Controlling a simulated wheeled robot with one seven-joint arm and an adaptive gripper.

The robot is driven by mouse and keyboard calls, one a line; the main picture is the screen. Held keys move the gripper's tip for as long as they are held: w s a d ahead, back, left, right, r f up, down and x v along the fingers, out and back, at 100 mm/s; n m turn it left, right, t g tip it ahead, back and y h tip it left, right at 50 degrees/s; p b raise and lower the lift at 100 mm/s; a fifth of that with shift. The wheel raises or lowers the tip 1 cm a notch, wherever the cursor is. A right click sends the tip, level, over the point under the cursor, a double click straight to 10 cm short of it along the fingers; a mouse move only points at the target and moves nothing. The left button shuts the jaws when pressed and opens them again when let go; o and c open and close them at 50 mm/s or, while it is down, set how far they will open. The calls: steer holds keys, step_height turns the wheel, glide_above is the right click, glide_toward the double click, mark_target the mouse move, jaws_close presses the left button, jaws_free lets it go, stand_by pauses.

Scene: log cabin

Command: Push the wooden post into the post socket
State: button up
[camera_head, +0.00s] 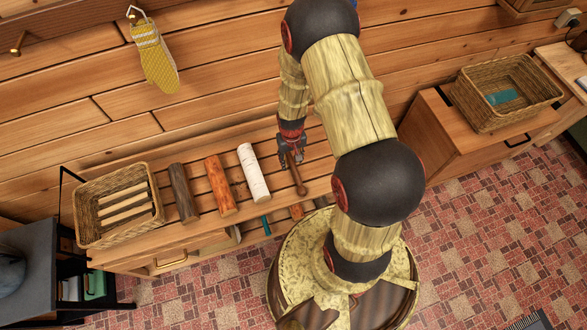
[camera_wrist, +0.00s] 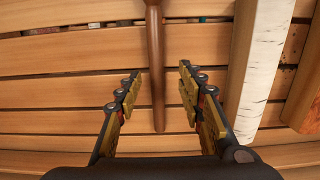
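A slim brown wooden post (camera_head: 298,178) is at the slatted bench, just below my gripper (camera_head: 290,146) in the head view. In the wrist view the post (camera_wrist: 157,75) runs from the top edge down between the fingertips of my gripper (camera_wrist: 160,72). The fingers are open, with a visible gap on each side of the post. I cannot tell whether the post lies on the slats or stands tilted. No post socket can be made out in either view.
The slatted bench (camera_head: 222,150) also bears a birch log (camera_head: 254,172), an orange-brown log (camera_head: 220,186), a dark log (camera_head: 184,193) and a wicker basket (camera_head: 119,240). Another basket (camera_head: 470,119) sits on the right cabinet. A yellow mitt (camera_head: 155,60) hangs on the wall.

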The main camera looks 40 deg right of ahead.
mark_target(293, 165)
steer(key=f, duration=0.1)
steer(key=f+b, duration=0.1)
steer(key=f, duration=0.1)
steer(key=f+b, duration=0.1)
steer(key=shift+w+d+f, duration=0.1)
steer(key=shift+d+f, duration=0.15)
steer(key=shift+d, duration=0.05)
steer(key=shift+r, duration=0.1)
steer(key=shift+c, duration=0.8)
steer(key=c, duration=0.8)
jaws_close()
